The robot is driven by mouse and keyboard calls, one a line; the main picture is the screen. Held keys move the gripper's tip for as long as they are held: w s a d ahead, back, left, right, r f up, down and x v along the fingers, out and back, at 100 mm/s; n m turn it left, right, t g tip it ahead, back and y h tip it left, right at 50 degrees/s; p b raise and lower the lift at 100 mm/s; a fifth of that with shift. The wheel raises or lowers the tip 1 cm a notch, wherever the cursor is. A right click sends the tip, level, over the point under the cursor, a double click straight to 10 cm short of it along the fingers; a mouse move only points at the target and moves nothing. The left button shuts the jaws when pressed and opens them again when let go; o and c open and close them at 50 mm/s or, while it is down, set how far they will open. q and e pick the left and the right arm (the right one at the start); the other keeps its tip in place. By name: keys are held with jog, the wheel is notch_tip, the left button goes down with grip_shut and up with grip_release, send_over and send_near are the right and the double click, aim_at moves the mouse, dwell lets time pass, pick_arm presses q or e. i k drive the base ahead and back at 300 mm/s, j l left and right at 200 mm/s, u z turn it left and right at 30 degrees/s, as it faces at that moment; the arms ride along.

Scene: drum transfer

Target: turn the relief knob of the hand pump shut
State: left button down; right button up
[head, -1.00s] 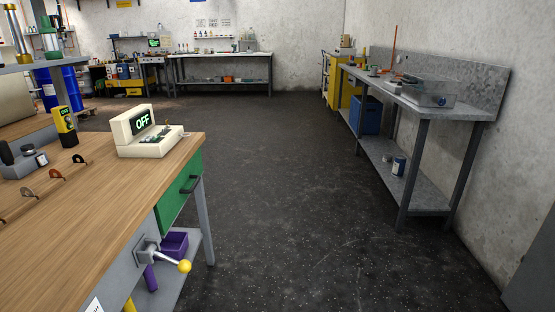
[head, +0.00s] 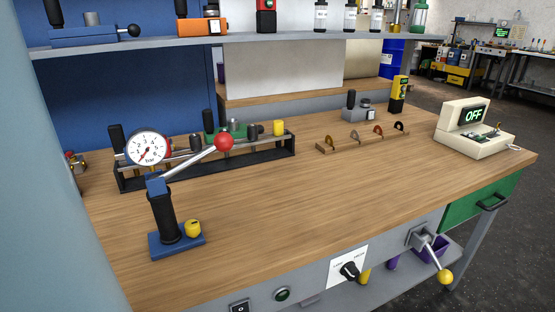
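The hand pump (head: 165,216) stands upright near the front left of the wooden workbench in the head view. It has a blue base, a black cylinder and a round white pressure gauge (head: 148,148) on top. Its grey lever (head: 196,158) slopes up to the right and ends in a red ball. The yellow relief knob (head: 193,228) sits on the right side of the pump's base, with a dark mark on it. I cannot tell how far the knob is turned. Neither of my grippers is in view.
A black rack (head: 240,155) with several tools stands behind the pump. The workbench (head: 290,205) is bare right of the pump. A wooden hook strip (head: 352,145) and a cream device reading OFF (head: 472,125) stand farther right. A loaded shelf (head: 230,41) hangs above.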

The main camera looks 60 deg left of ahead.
aim_at(192, 227)
jog(key=l+u, duration=0.15)
jog(key=u, duration=2.5)
